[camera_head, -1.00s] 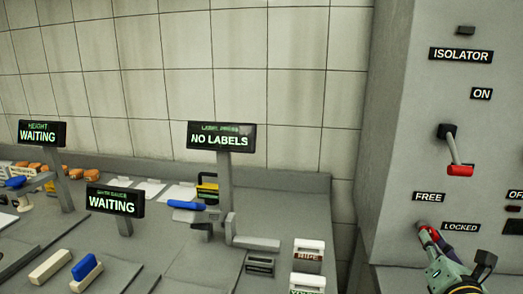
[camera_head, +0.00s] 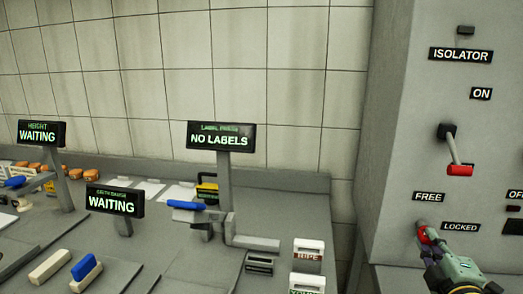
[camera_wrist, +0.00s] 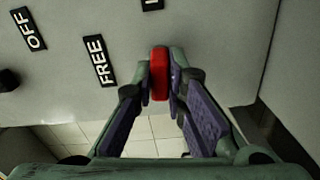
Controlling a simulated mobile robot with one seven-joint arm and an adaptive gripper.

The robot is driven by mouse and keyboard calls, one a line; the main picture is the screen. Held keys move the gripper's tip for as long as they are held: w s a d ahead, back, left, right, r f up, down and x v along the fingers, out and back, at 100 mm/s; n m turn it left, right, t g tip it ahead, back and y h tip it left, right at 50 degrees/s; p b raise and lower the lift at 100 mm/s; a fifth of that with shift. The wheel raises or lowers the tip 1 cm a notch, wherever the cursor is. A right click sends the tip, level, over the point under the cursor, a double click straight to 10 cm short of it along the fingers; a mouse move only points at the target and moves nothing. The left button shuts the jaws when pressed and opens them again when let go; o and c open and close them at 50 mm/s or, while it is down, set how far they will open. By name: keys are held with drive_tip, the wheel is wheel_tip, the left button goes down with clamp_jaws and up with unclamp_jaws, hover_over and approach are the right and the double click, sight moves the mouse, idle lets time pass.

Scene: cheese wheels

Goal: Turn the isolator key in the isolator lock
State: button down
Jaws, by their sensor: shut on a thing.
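My gripper (camera_head: 428,236) is at the isolator panel (camera_head: 410,130), below the FREE label (camera_head: 429,197) and left of the LOCKED label (camera_head: 460,227). In the wrist view my gripper (camera_wrist: 160,78) is shut on the red isolator key (camera_wrist: 159,75), with one finger on each side of it. A small red part of the key (camera_head: 424,235) shows in the head view. The lock itself is hidden behind the key and fingers. The isolator handle (camera_head: 459,169), with a red grip, hangs down and slightly right above, below the ON label (camera_head: 481,94).
An OFF label (camera_head: 515,194) is cut by the right edge of the head view. A grey bench (camera_head: 190,255) stands left of the panel, with a NO LABELS sign (camera_head: 221,137), WAITING signs (camera_head: 115,200) and blue-handled pieces. A tiled wall (camera_head: 290,90) stands behind it.

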drive_tip(key=c, duration=1.5)
unclamp_jaws()
drive_tip(key=shift+c, duration=0.2)
drive_tip(key=v, duration=1.2)
drive_tip(key=shift+f, duration=0.1)
